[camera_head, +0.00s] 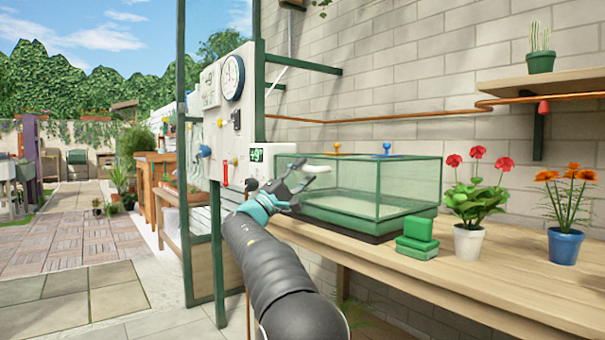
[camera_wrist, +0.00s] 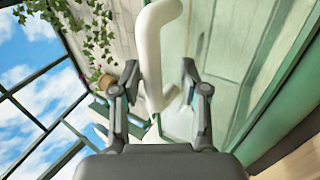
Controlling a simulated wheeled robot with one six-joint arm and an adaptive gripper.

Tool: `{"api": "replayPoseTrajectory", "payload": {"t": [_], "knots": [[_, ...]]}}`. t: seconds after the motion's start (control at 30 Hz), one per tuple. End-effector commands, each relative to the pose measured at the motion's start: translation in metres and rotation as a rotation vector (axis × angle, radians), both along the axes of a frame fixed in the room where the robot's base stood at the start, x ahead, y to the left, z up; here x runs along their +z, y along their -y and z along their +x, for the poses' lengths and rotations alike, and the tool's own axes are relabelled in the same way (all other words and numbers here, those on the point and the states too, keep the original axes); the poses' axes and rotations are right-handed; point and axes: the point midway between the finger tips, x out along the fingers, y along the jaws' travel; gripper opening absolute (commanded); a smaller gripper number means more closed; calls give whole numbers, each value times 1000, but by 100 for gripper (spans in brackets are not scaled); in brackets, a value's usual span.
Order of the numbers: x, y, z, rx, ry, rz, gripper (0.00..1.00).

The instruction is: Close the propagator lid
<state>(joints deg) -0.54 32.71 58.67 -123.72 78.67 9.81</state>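The propagator (camera_head: 378,212) is a green-framed clear box on a dark base on the wooden bench. A white curved handle (camera_head: 316,169) shows at its upper left in the head view. My gripper (camera_head: 302,185) is at that handle. In the wrist view the white handle (camera_wrist: 153,50) passes between the two fingers of my gripper (camera_wrist: 162,85). The fingers are apart, with a visible gap on the right; contact on the left is unclear. A pale green framed panel (camera_wrist: 235,50), perhaps the lid, lies behind the handle. The lid's angle is hard to tell.
Green blocks (camera_head: 417,236), a red-flowered pot (camera_head: 469,242) and a blue pot (camera_head: 564,246) stand on the bench (camera_head: 480,278) at the right. A panel with a clock (camera_head: 232,78) and a display (camera_head: 257,155) stands left of the propagator. A shelf (camera_head: 540,85) is above right.

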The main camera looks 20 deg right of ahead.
Motion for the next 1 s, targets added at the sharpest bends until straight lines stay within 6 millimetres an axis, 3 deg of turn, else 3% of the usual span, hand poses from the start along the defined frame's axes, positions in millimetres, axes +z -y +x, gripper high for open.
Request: {"api": "replayPoseTrajectory", "payload": {"t": [0.27,0.7,1.0], "knots": [[-6,-11,-3,0,-1,-1,44],[-51,-78,-21,2,-1,0,44],[-64,-97,-27,1,1,0,44]]}}
